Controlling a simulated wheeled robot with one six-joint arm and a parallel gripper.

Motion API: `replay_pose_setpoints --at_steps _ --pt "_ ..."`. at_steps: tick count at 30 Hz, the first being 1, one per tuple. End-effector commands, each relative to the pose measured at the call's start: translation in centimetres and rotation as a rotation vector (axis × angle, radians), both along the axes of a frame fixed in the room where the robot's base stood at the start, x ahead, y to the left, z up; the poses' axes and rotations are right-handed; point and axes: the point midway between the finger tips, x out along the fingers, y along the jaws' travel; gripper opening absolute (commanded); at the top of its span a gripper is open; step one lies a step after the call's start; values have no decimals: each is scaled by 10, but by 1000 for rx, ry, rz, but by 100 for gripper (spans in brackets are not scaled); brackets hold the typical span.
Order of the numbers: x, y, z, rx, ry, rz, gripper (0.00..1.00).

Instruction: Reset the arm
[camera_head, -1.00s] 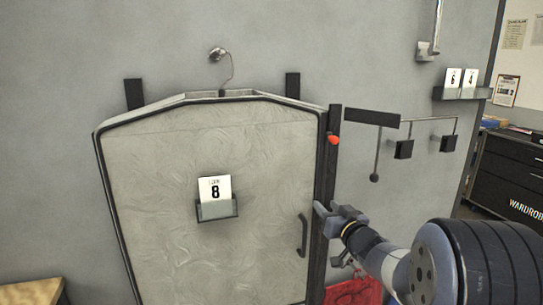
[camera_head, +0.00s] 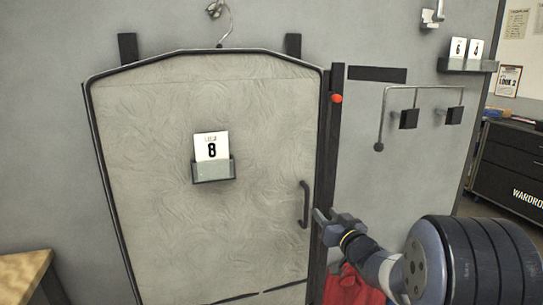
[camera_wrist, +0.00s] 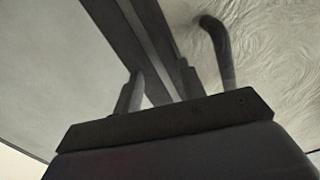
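My gripper (camera_head: 322,215) is at the right edge of a pale, textured garment-bag-shaped door (camera_head: 150,200), just right of its dark handle (camera_head: 304,205). In the wrist view its two fingers (camera_wrist: 160,85) stand apart with nothing seen between them. The handle also shows in the wrist view (camera_wrist: 219,50), to the right of the fingers. I cannot tell whether the gripper touches the dark door frame (camera_head: 327,140).
A card marked 8 (camera_head: 211,146) sits in a holder on the door. A red knob (camera_head: 336,98) is on the frame. A bent rod (camera_head: 421,87) with black blocks is on the right wall. Red cloth (camera_head: 352,288) hangs below my arm. A wooden tabletop (camera_head: 22,275) is lower left.

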Motion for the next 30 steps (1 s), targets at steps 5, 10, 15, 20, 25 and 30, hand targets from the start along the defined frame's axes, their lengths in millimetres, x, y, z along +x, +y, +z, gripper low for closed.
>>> replay_pose_setpoints --at_steps 5,10,15,20,25,30 --pt "0 0 -29 2 2 -1 39" --pt "0 0 -51 1 0 -1 39" --pt "0 0 -74 1 1 0 39" --pt "0 0 -96 1 1 -1 39" --pt "0 0 -119 2 1 -1 39" --pt "0 0 -142 1 3 -1 39"
